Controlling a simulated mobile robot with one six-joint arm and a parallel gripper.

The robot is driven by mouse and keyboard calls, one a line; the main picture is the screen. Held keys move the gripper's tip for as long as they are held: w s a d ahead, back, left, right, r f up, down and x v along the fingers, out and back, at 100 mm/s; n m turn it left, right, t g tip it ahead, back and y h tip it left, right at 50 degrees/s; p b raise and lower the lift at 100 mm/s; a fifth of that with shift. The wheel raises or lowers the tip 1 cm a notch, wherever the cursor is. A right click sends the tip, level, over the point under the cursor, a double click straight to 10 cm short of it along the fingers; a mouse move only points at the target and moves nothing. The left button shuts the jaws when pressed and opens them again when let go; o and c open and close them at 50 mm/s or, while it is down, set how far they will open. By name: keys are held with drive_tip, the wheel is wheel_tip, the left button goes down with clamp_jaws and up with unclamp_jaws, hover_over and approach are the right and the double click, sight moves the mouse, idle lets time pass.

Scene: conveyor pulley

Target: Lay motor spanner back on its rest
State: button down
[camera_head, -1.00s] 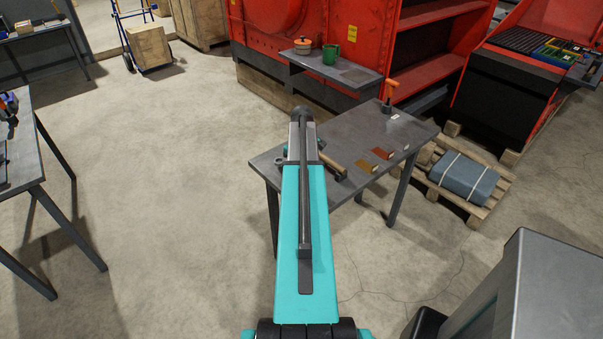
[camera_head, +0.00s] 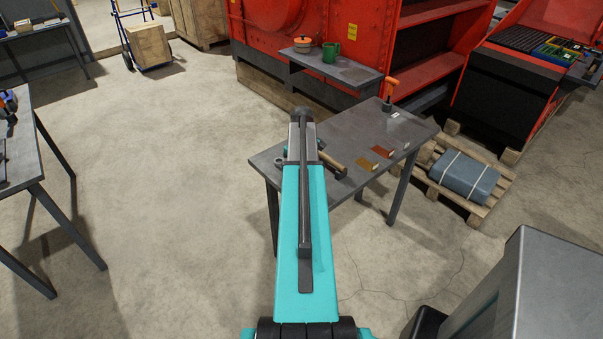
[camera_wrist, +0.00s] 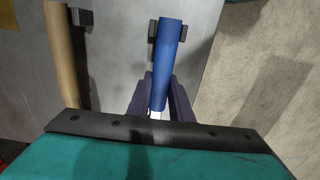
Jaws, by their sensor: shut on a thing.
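In the wrist view a blue handle (camera_wrist: 172,50), which I take to be the motor spanner, lies lengthwise between the dark fingers of my gripper (camera_wrist: 161,92). The fingers are shut on it. A dark bracket (camera_wrist: 153,36) shows beside and partly behind its far end, above the grey table top. I cannot tell whether the handle touches it. The spanner's near end is hidden by my wrist. In the head view my arm hides the gripper and the spanner, over the left part of the grey table (camera_head: 352,130).
A wooden-handled tool (camera_wrist: 61,60) lies to the left, close to a dark block (camera_wrist: 83,17); it also shows in the head view (camera_head: 332,162). Brown (camera_head: 364,164) and red (camera_head: 383,152) blocks and an orange-handled tool (camera_head: 391,88) are farther right on the table.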

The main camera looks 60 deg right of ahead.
drive_tip(key=shift+f, duration=0.4)
drive_tip(key=c, duration=1.5)
unclamp_jaws()
drive_tip(key=shift+r+p, duration=2)
drive_tip(key=shift+r, duration=2)
